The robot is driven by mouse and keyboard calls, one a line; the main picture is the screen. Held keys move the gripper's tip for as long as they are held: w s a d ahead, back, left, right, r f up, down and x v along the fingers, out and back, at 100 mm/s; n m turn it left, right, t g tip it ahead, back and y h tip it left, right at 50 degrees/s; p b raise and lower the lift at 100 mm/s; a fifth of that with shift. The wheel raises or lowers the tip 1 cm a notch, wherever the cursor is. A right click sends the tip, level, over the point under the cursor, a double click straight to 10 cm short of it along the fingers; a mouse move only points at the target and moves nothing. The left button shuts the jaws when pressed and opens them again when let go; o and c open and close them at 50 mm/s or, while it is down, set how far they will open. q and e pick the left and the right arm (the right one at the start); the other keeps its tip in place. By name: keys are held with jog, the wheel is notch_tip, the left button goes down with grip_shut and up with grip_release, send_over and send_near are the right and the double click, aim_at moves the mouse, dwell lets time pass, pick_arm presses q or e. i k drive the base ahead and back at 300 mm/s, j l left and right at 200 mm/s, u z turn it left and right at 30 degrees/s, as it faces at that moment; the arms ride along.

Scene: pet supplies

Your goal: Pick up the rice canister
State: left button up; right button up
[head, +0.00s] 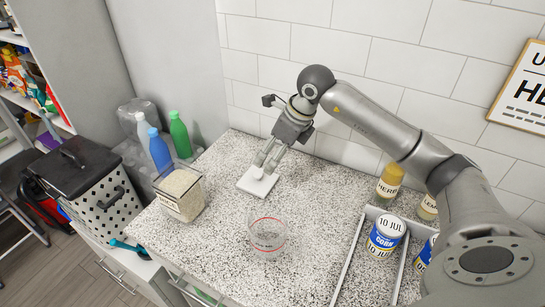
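The rice canister (181,194) is a clear, square container filled with pale grains, with a label on its front. It stands upright on the left part of the speckled counter, and its top looks open. My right gripper (264,164) reaches down to a flat white square piece (252,187) with a white knob, lying on the counter to the right of the canister. Its two fingers are a little apart at the knob; whether they grip it is too small to tell. My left gripper is out of view.
A clear measuring cup (267,235) with red markings stands at the middle front. A tray (350,262) with cans (386,234) is at the right, with jars (389,182) behind. Bottles (159,150) and a dotted bin (92,188) are left of the counter.

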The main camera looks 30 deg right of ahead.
aim_at(179, 186)
jog(key=k+j, duration=1.1)
jog(key=k, duration=0.2)
